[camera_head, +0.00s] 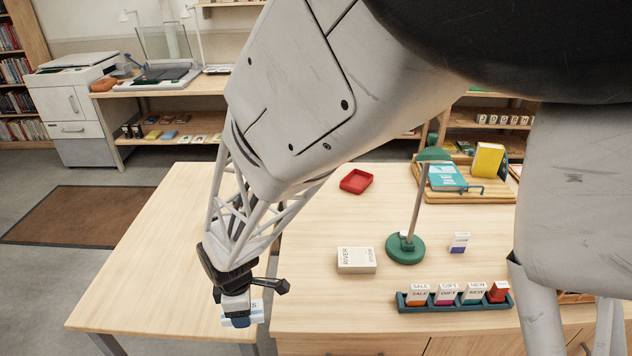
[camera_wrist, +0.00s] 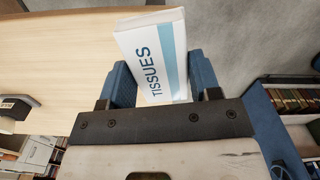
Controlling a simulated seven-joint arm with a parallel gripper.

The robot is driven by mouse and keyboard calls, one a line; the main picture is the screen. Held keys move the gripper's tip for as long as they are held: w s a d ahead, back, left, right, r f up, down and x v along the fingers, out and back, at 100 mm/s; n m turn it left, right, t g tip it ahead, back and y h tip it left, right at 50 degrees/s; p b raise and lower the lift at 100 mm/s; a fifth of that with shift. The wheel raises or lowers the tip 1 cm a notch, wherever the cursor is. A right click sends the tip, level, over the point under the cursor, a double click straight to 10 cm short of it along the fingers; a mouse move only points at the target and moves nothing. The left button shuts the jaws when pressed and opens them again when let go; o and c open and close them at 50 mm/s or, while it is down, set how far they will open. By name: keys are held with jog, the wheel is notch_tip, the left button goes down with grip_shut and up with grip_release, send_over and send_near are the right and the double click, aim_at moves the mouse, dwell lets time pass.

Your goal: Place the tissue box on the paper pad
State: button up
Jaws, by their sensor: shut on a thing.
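The tissue box (camera_wrist: 155,60), white with a light blue band and the word TISSUES, is between the blue fingers of my gripper (camera_wrist: 153,88) in the wrist view. In the head view my gripper (camera_head: 238,317) points down at the lower left, near the front edge of the left table. There the tissue box (camera_head: 256,309) shows only partly, behind the fingers. I cannot tell its height above the table. I cannot clearly pick out a paper pad. A pale block lettered RIVER STONE (camera_head: 356,260) lies on the right table, right of my gripper.
On the right table (camera_head: 310,300) stand a green lamp (camera_head: 405,249), a red tray (camera_head: 356,181), a small white-and-blue box (camera_head: 459,243) and a dark green rack (camera_head: 455,304) of small boxes. A wooden tray (camera_head: 445,195) holds books. The left table (camera_head: 150,270) looks bare.

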jog(key=shift+m, duration=0.6)
jog(key=w+d, duration=0.1)
jog(key=d, duration=0.3)
jog(key=w+d+r, duration=0.1)
jog(key=w+d, duration=0.1)
jog(key=d, duration=0.3)
jog(key=w+d, duration=0.1)
jog(key=d, duration=0.4)
jog(key=shift+w+r, duration=0.3)
jog(key=shift+r, duration=0.1)
jog(key=d+r+m, duration=0.1)
jog(key=d, duration=1.5)
jog(key=shift+s+r, duration=0.15)
jog(key=shift+r, duration=0.15)
send_over(357, 256)
jog(key=shift+f, duration=0.75)
jog(key=shift+f, duration=1.75)
jog(key=shift+f, duration=0.1)
